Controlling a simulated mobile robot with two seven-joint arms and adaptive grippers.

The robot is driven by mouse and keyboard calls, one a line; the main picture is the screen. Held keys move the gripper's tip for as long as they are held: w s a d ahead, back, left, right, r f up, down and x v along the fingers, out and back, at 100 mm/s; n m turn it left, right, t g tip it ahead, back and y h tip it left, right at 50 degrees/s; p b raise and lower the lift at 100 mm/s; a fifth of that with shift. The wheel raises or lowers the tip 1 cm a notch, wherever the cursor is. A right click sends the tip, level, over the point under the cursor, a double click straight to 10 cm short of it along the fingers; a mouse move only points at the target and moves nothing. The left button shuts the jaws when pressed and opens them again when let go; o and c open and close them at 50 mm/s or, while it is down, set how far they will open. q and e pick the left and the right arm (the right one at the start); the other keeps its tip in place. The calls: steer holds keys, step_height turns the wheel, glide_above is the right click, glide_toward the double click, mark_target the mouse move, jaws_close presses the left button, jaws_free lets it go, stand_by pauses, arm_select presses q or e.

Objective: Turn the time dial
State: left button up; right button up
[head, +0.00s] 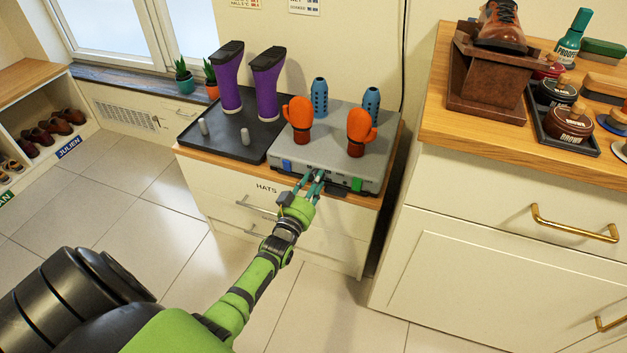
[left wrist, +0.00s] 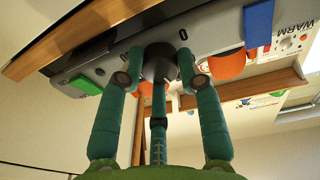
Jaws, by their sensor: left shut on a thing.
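The grey drying unit (head: 325,155) stands on the light cabinet, with a blue block (head: 287,165) and a green block (head: 357,184) on its front. My left gripper (head: 313,178) reaches its front face between these blocks. In the left wrist view, the teal fingers (left wrist: 160,70) are closed around a dark round dial (left wrist: 158,60) on the grey panel. The dial is partly hidden by the fingers. The blue block (left wrist: 258,22), the green block (left wrist: 85,85) and a "WARM" label (left wrist: 290,42) also show there. My right gripper is out of view.
Two orange mittens (head: 300,115) and blue perforated posts (head: 320,97) stand on the unit. Purple boots (head: 230,80) stand on a black tray (head: 215,142) at left. A wooden-topped counter (head: 440,125) with shoe-care items stands close at right. The tiled floor is clear.

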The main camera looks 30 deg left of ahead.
arm_select(q)
steer(key=m+p, duration=0.1)
steer(key=m, duration=0.5)
steer(key=m+g+p, duration=0.1)
steer(key=m, duration=0.5)
steer(key=shift+s+a+h, duration=0.1)
steer(key=shift+a+h, duration=0.05)
steer(key=shift+h, duration=0.15)
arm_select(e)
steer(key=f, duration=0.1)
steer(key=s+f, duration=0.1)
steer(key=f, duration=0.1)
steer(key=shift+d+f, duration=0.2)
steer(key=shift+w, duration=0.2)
arm_select(q)
steer(key=o, duration=1.1)
steer(key=shift+a, duration=0.1)
steer(key=shift+o, duration=0.2)
steer(key=s+d, duration=0.1)
steer(key=s, duration=1.1)
steer(key=shift+d, duration=0.3)
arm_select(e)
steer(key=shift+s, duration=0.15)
